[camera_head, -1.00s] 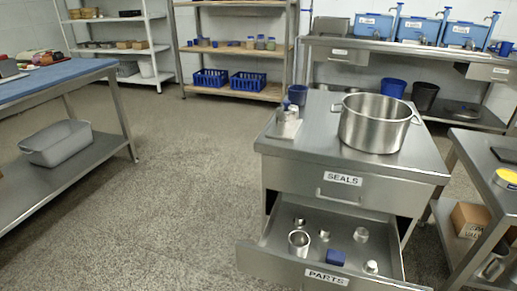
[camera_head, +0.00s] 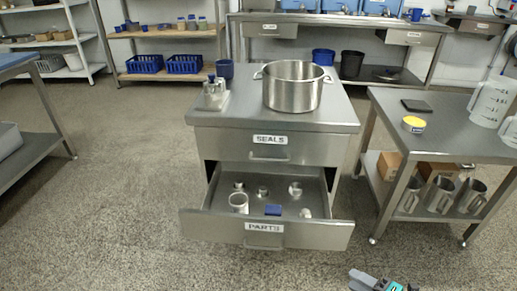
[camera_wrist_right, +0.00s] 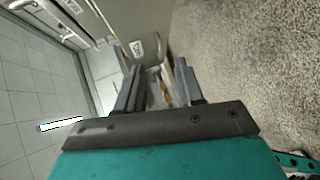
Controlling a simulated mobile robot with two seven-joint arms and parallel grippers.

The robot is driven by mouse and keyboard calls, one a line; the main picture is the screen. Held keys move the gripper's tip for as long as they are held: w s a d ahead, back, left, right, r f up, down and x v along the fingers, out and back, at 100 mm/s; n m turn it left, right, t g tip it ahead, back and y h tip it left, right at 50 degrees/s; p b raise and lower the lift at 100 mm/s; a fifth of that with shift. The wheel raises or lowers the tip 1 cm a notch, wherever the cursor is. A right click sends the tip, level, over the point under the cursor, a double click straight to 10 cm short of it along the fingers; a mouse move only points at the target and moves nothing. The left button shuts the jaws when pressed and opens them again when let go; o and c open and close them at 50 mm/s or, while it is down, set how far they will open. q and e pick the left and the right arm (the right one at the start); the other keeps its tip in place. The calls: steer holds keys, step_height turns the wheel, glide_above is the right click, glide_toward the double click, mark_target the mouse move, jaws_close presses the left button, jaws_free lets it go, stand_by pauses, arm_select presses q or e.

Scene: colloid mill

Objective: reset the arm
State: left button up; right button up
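My right gripper (camera_head: 364,279) shows at the bottom edge of the head view, low over the floor and apart from the furniture. In the right wrist view its two grey fingers (camera_wrist_right: 157,82) stand apart with nothing clearly held between them. My left gripper is not in the head view. The cabinet's PARTS drawer (camera_head: 213,230) is pulled open, and the SEALS drawer (camera_head: 230,143) above it is shut.
A steel pot (camera_head: 293,90) and a small metal device (camera_head: 215,94) stand on the cabinet top. The speckled floor (camera_head: 110,210) at left is clear.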

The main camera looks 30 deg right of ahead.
steer(key=w+a+r+m+g, duration=0.1)
steer(key=w+a+r+m, duration=0.1)
steer(key=a+r+m, duration=0.55)
steer(key=w+a+r+m+g, duration=0.15)
steer(key=a+m, duration=0.25)
steer(key=a, duration=0.7)
steer(key=w+a+r+m+g, duration=0.1)
steer(key=w+a+r+m, duration=0.1)
steer(key=a+r+m, duration=0.55)
arm_select(q)
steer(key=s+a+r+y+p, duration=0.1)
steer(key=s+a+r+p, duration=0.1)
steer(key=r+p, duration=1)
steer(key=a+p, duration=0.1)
steer(key=p, duration=0.4)
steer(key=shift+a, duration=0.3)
arm_select(e)
step_height(320, 180, up, 10)
steer(key=s+d+n+h, duration=0.1)
steer(key=s+d+h, duration=0.1)
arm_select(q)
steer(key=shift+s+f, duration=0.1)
arm_select(e)
steer(key=shift+a, duration=0.1)
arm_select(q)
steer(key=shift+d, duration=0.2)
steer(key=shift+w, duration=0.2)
